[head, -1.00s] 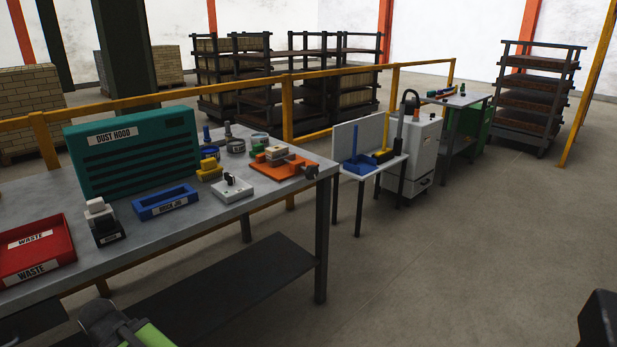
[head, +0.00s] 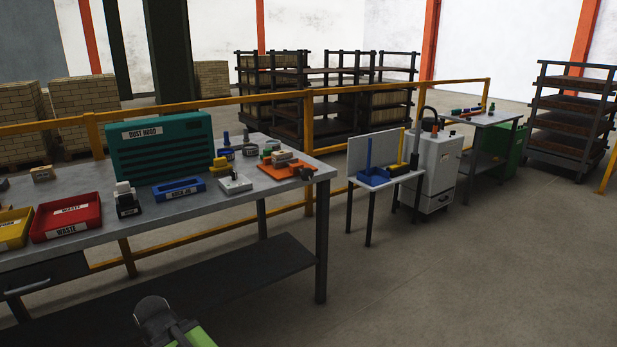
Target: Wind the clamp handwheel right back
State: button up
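An orange clamp base (head: 279,174) lies near the right end of the grey workbench (head: 230,205), with a pale brick-like block (head: 285,157) on it. A small dark part (head: 306,173) at the base's right end looks like the clamp handwheel. It is too small to tell how far it is wound. A grey and green part of my arm shows at the bottom, in front of the bench and well short of the clamp. My gripper's fingers are not visible.
A blue brick jig (head: 179,190), white block (head: 235,183), teal dust hood (head: 160,145), red waste tray (head: 66,217) and yellow tray (head: 14,229) share the bench. A small table (head: 400,178) and grey cabinet (head: 438,165) stand right. Floor at front right is clear.

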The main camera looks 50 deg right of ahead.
aim_at(307, 175)
jog(key=z, duration=0.45)
jog(key=i, duration=1)
jog(key=u, duration=0.05)
